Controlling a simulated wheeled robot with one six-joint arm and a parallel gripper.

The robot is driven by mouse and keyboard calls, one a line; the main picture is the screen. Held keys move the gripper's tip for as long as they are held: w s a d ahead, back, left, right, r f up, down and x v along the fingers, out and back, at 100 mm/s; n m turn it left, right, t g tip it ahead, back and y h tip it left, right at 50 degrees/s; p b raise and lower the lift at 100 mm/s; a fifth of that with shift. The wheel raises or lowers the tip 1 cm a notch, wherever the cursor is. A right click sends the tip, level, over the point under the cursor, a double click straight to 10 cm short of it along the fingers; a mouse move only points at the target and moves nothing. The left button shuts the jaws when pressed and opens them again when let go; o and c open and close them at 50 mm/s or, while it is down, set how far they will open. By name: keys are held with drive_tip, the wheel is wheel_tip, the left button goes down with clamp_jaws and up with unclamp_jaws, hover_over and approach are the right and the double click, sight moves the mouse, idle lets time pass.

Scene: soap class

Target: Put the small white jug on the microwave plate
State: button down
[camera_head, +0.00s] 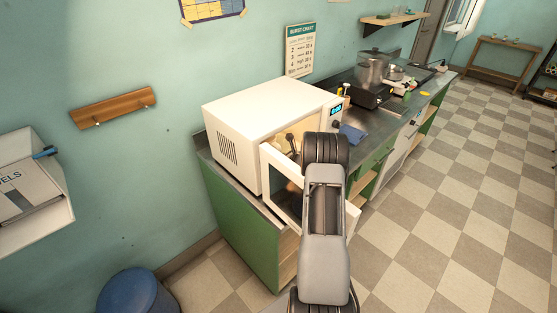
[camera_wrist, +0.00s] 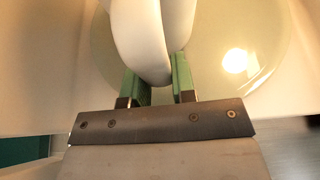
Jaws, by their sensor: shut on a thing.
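The small white jug (camera_wrist: 145,35) fills the top middle of the wrist view, and only part of it shows. My gripper (camera_wrist: 160,85) is shut on it, with a green finger on each side of its lower part. Behind the jug is the round, pale microwave plate (camera_wrist: 215,90), with a bright reflection on its right side. I cannot tell whether the jug touches the plate. In the head view, the white microwave (camera_head: 262,115) stands on the counter with its door (camera_head: 283,190) open. My arm reaches to its opening and hides much of the inside.
The steel counter runs to the back right, with a blue cloth (camera_head: 352,133), a metal pot (camera_head: 373,68) and other items on it. A blue bin (camera_head: 138,295) stands at the lower left. The checkered floor (camera_head: 450,200) at the right is clear.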

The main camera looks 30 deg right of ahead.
drive_tip(key=shift+f, duration=0.15)
drive_tip(key=c, duration=0.9)
unclamp_jaws()
drive_tip(key=shift+c, duration=0.2)
drive_tip(key=shift+r, duration=0.2)
drive_tip(key=b+v, duration=0.1)
drive_tip(key=v, duration=1.1)
drive_tip(key=shift+b, duration=0.4)
